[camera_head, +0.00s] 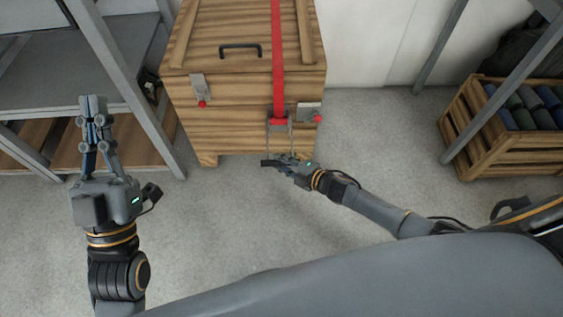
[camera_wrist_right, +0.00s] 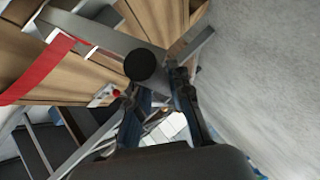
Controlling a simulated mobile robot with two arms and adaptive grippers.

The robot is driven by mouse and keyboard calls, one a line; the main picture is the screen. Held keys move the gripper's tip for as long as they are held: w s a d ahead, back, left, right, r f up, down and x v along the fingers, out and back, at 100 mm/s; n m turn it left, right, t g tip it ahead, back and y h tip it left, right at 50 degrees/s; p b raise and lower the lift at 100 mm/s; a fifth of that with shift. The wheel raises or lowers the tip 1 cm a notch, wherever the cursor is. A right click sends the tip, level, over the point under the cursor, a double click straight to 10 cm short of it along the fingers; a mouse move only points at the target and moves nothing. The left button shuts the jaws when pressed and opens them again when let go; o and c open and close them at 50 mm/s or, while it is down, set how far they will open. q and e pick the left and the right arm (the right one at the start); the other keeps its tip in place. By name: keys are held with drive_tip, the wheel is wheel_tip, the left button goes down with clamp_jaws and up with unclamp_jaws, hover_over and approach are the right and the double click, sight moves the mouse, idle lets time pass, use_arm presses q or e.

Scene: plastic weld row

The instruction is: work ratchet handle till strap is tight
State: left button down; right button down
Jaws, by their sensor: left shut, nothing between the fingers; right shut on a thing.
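A red strap (camera_head: 278,50) runs over the lid of a wooden crate (camera_head: 190,125) and down its front to a metal ratchet (camera_head: 279,122). The ratchet's handle (camera_head: 268,140) sticks out from the crate front toward me. My right gripper (camera_head: 275,160) is shut on the handle's black grip at its outer end. In the right wrist view the round black end of the grip (camera_wrist_right: 140,65) shows at the fingers, with the grey handle arms (camera_wrist_right: 95,30) and the red strap beyond. My left gripper (camera_head: 93,103) is shut and empty, raised left of the crate.
The crate has a black lid handle (camera_head: 240,50) and latches with red knobs (camera_head: 202,103) on its front. A grey shelf rack (camera_head: 80,60) stands at the left, near my left gripper. A slatted crate of rolls (camera_head: 480,140) stands at the right. Floor before the crate is clear.

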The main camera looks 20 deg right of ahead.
drive_tip(key=shift+r, duration=0.15)
drive_tip(key=c, duration=1.2)
unclamp_jaws()
drive_tip(key=v, duration=1.2)
